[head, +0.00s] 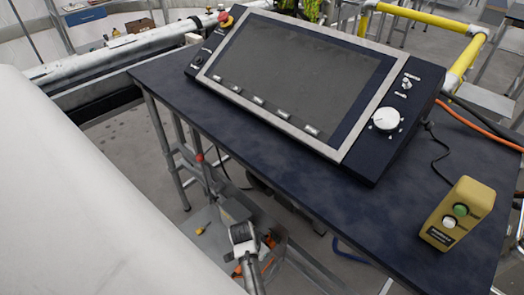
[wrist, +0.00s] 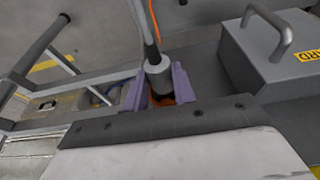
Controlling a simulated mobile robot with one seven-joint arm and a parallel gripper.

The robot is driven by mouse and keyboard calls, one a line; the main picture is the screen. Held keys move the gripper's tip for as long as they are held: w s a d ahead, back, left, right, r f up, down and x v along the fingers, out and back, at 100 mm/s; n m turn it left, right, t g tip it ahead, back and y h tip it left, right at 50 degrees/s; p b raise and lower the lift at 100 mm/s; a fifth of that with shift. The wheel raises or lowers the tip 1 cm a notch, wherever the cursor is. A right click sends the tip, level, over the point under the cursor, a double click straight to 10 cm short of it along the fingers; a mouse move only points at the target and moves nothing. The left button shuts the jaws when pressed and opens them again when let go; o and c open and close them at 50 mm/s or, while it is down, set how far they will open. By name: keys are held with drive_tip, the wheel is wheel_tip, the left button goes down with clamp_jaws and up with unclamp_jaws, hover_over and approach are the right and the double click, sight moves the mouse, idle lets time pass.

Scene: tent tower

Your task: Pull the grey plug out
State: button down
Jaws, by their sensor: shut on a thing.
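The grey plug (wrist: 158,74) is a short upright cylinder with a cable rising from its top, in the upper middle of the wrist view. My gripper (wrist: 158,86) has its two purple fingers on either side of the plug and is shut on it. An orange part shows just under the plug, between the fingers. The plug's lower end is hidden, so I cannot tell whether it still sits in a socket. I cannot make out the plug or my fingers clearly in the head view.
A grey box with a handle (wrist: 275,55) stands to the right of the plug. In the head view, a dark table (head: 290,190) carries a sloped console (head: 300,75) and a yellow button box (head: 458,213). Metal legs and a low shelf are below.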

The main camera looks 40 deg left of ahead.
drive_tip(key=shift+s+a+p, duration=0.15)
drive_tip(key=shift+s+p, duration=0.65)
drive_tip(key=shift+s, duration=1.05)
